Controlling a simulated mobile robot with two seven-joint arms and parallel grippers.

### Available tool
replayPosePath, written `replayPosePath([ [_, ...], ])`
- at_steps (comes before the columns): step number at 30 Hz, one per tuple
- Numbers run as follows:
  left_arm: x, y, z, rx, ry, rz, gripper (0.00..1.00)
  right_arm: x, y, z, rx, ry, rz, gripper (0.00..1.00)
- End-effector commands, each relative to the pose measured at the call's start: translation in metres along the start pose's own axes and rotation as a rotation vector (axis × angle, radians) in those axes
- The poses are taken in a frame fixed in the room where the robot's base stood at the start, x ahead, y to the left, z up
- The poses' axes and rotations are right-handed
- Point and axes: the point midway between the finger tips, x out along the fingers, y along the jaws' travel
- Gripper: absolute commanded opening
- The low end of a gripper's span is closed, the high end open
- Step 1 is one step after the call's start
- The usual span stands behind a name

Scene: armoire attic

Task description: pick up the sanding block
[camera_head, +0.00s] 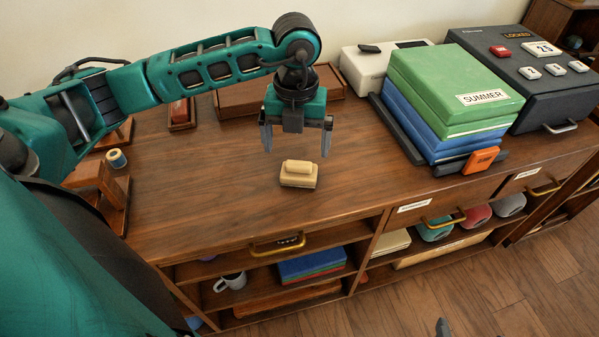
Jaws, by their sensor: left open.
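A small tan block with a raised top grip (298,174), which looks like the sanding block, lies on the wooden cabinet top (200,215). My left gripper (296,145) points down just above and behind the block in the picture. Its two fingers are spread wide, with nothing between them. The gripper looks apart from the block, though the exact height gap is hard to judge.
A green and blue stack of boxes (440,85) labelled SUMMER stands at the right, beside a dark case (560,95). A brown box (240,97) lies behind the gripper. Wooden pieces (95,180) and a spool (117,158) stand at left. The top around the block is clear.

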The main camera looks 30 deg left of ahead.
Motion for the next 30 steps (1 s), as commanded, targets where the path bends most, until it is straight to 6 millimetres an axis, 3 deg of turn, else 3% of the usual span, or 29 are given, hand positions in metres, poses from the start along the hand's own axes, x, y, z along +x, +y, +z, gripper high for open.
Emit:
replayPosePath([
  [3, 0.017, -0.001, -0.001, 0.002, 0.003, -0.001, 1.0, 0.0, -0.002, -0.001, 0.001, 0.005, -0.004, 1.0],
  [11, 0.033, -0.002, -0.002, 0.003, 0.004, -0.002, 1.0, 0.001, -0.003, 0.001, 0.002, -0.001, -0.007, 1.0],
  [19, 0.072, -0.004, -0.003, 0.003, 0.004, -0.002, 1.0, 0.004, -0.004, 0.006, 0.004, -0.007, -0.01, 1.0],
  [27, 0.075, -0.004, -0.002, 0.004, 0.003, -0.004, 0.99, 0.003, -0.005, 0.004, 0.005, -0.004, -0.012, 1.0],
  [30, 0.075, -0.004, -0.002, 0.004, 0.003, -0.004, 0.89, 0.003, -0.005, 0.003, 0.005, -0.004, -0.012, 1.0],
])
